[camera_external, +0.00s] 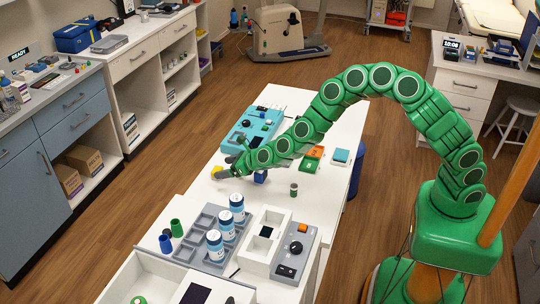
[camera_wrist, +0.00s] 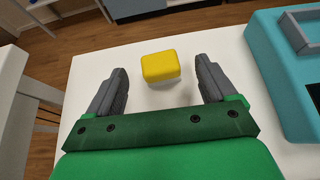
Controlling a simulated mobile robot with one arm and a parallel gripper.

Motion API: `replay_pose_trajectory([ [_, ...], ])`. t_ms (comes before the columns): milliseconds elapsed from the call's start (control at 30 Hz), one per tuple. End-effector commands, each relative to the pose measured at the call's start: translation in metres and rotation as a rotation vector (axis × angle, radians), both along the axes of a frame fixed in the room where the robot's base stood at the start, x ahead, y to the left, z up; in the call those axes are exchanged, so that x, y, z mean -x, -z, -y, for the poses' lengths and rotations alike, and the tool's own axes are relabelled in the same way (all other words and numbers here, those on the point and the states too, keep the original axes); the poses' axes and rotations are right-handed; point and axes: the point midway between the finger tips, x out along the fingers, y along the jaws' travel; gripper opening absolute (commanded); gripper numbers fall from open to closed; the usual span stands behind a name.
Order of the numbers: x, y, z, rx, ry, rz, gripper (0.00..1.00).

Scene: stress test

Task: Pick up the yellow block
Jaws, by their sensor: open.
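The yellow block (camera_wrist: 160,66) lies on the white table (camera_wrist: 160,118) in the wrist view. It sits ahead of my gripper (camera_wrist: 160,82), centred between the two grey fingers and around the level of their tips. The fingers are apart and do not touch it. In the external view the yellow block (camera_external: 217,171) shows as a small patch at the table's left edge, partly hidden by my gripper (camera_external: 221,174). My green arm reaches over the table from the right.
A teal device (camera_external: 252,124) stands just beyond the gripper, and its corner shows in the wrist view (camera_wrist: 290,60). A blue block (camera_external: 260,176), green cylinder (camera_external: 294,190) and green board (camera_external: 309,164) lie nearby. A grey tray (camera_external: 203,222) holds blue-white jars (camera_external: 237,207) toward the front.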

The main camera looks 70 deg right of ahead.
Motion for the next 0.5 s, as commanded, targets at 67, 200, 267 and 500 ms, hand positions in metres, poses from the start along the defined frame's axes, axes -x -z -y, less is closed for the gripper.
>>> replay_pose_trajectory([
  [67, -0.005, 0.005, -0.001, 0.003, -0.003, -0.003, 0.85],
  [200, -0.014, 0.011, 0.0, 0.001, -0.002, -0.005, 0.85],
  [267, -0.017, 0.011, 0.0, 0.0, -0.001, -0.003, 0.85],
  [500, -0.02, 0.012, -0.001, -0.001, -0.002, -0.002, 0.85],
])
